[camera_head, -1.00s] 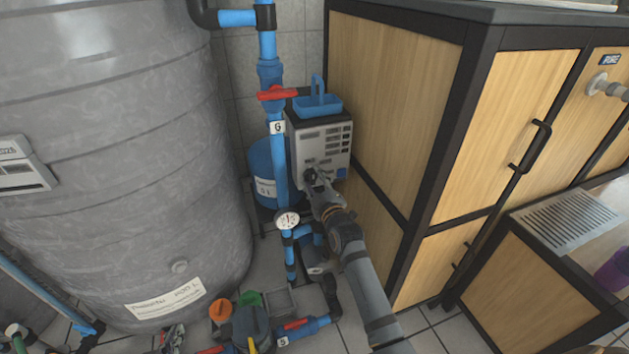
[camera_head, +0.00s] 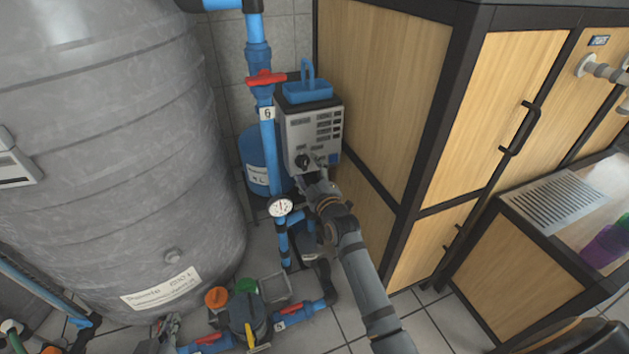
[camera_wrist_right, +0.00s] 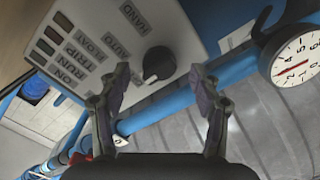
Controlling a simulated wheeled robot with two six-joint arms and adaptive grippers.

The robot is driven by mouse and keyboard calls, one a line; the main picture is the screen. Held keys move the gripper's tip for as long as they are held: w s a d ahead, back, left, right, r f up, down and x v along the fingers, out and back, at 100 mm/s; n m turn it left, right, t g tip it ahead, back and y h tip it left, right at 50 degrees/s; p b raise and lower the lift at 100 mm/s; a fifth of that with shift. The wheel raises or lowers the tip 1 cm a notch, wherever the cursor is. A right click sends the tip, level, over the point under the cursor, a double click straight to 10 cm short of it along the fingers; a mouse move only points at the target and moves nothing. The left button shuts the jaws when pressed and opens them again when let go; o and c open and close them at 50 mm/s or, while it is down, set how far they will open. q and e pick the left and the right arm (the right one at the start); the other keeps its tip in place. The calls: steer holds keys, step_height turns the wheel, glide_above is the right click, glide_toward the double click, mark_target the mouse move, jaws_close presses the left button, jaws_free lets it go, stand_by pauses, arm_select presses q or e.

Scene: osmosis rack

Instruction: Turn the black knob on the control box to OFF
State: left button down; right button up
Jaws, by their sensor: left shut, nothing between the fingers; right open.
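The control box (camera_head: 314,132) is a grey box with a printed front, beside the blue pipe. Its black knob (camera_head: 302,161) is on the lower front; it also shows in the right wrist view (camera_wrist_right: 158,64), near the printed words HAND and AUTO. My right gripper (camera_head: 311,178) is open just below and in front of the knob. In the right wrist view its fingers (camera_wrist_right: 160,82) stand apart, one to each side of the knob, with no visible contact. My left gripper (camera_head: 168,326) is shut and empty, low at the left by the tank.
A blue pipe with a red valve handle (camera_head: 265,78) and a pressure gauge (camera_head: 280,207) runs close left of the box. A wooden cabinet (camera_head: 385,90) stands close on the right. A big grey tank (camera_head: 120,150) fills the left.

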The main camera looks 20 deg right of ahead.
steer(key=s, duration=1)
steer(key=shift+d, duration=0.15)
